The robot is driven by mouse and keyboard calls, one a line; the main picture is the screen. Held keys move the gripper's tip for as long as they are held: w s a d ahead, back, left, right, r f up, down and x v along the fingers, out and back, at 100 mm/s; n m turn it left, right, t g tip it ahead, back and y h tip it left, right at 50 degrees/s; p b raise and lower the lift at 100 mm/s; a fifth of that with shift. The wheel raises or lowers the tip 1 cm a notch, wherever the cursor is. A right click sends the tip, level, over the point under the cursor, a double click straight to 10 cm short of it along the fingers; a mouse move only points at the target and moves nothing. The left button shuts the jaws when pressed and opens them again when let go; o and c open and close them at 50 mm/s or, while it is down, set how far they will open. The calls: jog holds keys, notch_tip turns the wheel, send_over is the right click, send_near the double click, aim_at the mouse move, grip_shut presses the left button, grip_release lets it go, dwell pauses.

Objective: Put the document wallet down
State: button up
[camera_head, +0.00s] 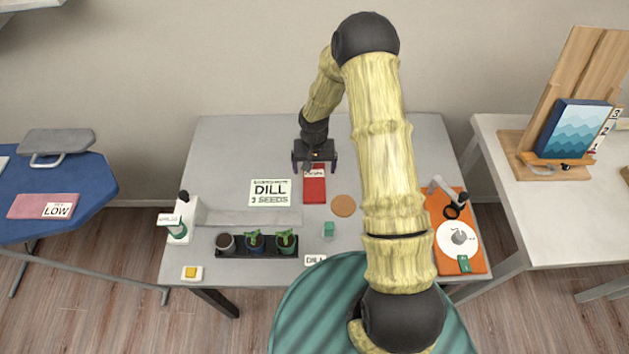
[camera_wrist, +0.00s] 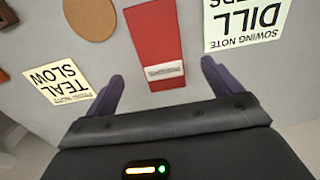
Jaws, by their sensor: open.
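The document wallet seems to be the flat red rectangle (camera_head: 314,188) with a small pale label, lying on the grey table (camera_head: 220,140). In the wrist view the red wallet (camera_wrist: 154,35) lies between and beyond my fingertips, its labelled end nearest me. My gripper (camera_head: 315,165) is over the wallet's far end, with its fingers spread to either side. In the wrist view my gripper (camera_wrist: 162,72) is open and its fingers are apart from the wallet. The head view hides the wallet's far edge behind my gripper.
A DILL sowing note (camera_head: 269,193) lies left of the wallet and a round cork mat (camera_head: 343,205) lies to its right. A black tray (camera_head: 257,252) of small pots and a green block (camera_head: 328,230) are nearer. An orange board (camera_head: 470,262) is at the right.

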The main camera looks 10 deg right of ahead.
aim_at(314, 181)
jog(key=shift+f, duration=0.8)
jog(key=shift+f+p, duration=1)
jog(key=shift+f, duration=1.6)
jog(key=shift+c, duration=0.2)
jog(key=c, duration=1.2)
jog(key=shift+w+r, duration=0.1)
jog(key=shift+r, duration=0.05)
notch_tip(314, 181, up, 10)
jog(key=b, duration=0.2)
jog(key=shift+f, duration=0.2)
